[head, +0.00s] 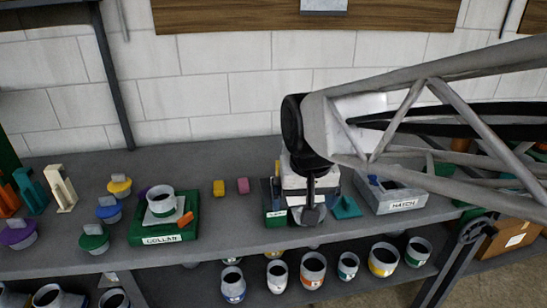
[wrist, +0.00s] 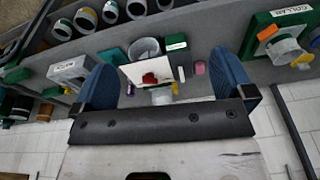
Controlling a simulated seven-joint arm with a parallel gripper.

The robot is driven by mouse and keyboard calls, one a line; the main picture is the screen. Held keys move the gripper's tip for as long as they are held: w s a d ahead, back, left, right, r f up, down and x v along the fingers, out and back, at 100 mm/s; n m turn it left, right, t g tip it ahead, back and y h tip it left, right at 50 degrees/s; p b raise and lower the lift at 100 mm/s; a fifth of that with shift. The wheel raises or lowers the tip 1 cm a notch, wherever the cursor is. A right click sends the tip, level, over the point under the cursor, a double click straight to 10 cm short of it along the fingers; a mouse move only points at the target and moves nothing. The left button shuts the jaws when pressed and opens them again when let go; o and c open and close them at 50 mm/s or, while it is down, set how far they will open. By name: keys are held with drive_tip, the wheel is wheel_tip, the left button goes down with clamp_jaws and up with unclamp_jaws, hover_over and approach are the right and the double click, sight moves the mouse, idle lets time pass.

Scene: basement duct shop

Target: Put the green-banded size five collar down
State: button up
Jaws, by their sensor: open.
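My gripper (wrist: 165,80) is open, its two blue fingers spread wide over the bench, with nothing held between them. In the head view my gripper (head: 308,185) is low over the middle of the bench. A grey open ring (wrist: 145,48) sits just beyond the fingers, beside a small green labelled tray (wrist: 175,43); its band colour cannot be made out. A pale collar (head: 160,202) stands on the green tray labelled COLLAR (head: 150,240), with an orange piece beside it. I cannot tell which collar is the green-banded size five one.
A white card with a red patch (wrist: 148,74) shows between the fingers. A grey labelled bin (head: 393,196) stands to the right. Several banded collars line the lower shelf (head: 350,292). Yellow and pink blocks (head: 231,187) lie left of my gripper, with bare bench in front.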

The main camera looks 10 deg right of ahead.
drive_tip(key=s+d+f, duration=0.3)
drive_tip(key=s+d, duration=0.1)
drive_tip(key=s, duration=0.5)
drive_tip(key=shift+n, duration=0.3)
idle(1.6)
